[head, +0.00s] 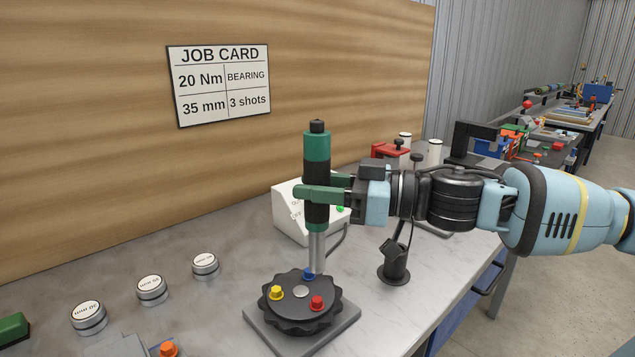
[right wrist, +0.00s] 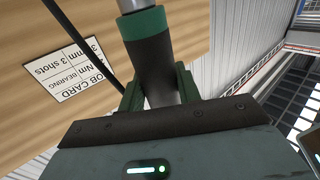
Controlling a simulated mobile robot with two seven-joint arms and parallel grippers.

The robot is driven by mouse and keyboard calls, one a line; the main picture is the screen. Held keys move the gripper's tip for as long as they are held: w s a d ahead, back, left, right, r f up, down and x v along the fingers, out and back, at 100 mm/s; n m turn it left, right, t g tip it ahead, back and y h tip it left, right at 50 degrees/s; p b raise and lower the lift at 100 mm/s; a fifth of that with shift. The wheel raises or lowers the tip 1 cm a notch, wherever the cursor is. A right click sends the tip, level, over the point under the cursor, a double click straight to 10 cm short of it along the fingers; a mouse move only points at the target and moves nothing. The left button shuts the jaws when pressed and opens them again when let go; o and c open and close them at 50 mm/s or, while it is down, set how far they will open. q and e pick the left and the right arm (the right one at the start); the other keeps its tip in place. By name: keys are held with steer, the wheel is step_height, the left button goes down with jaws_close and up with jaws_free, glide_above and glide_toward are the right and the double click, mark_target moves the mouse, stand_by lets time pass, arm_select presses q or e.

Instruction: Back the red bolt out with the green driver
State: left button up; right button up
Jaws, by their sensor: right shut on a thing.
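The green driver (head: 317,150) stands upright, with a green and black handle and a grey metal shaft. My right gripper (head: 320,194) comes in from the right and is shut around the handle; the right wrist view also shows the handle (right wrist: 148,38) between the green fingers. The shaft's lower end is close to the blue bolt (head: 309,273) at the back of a black round hub (head: 300,314); I cannot tell whether it touches. The red bolt (head: 317,302) sits at the hub's front right, clear of the shaft. A yellow bolt (head: 276,292) sits at the left. My left gripper is out of view.
The hub rests on a grey plate (head: 258,327). A white box (head: 290,222) is behind the driver, and a black holder (head: 394,262) stands to the right. Several round labelled tins (head: 152,291) stand left. A wooden panel with a job card (head: 220,84) backs the bench.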

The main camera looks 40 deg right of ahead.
mark_target(325, 229)
steer(key=shift+f+p, duration=0.2)
steer(key=shift+p, duration=0.15)
steer(key=shift+s+f+p, duration=0.1)
steer(key=shift+f+p, duration=0.35)
steer(key=shift+f, duration=1)
steer(key=shift+f+p, duration=0.45)
steer(key=shift+f, duration=0.55)
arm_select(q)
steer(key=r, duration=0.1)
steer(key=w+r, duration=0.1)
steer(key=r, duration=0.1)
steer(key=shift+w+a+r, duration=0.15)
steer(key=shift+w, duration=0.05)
arm_select(e)
steer(key=shift+f, duration=0.35)
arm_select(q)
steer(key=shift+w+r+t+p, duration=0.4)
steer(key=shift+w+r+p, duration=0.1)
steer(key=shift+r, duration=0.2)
arm_select(e)
steer(key=shift+f, duration=0.35)
steer(key=shift+a+f, duration=0.1)
steer(key=shift+f, duration=0.1)
stand_by(0.4)
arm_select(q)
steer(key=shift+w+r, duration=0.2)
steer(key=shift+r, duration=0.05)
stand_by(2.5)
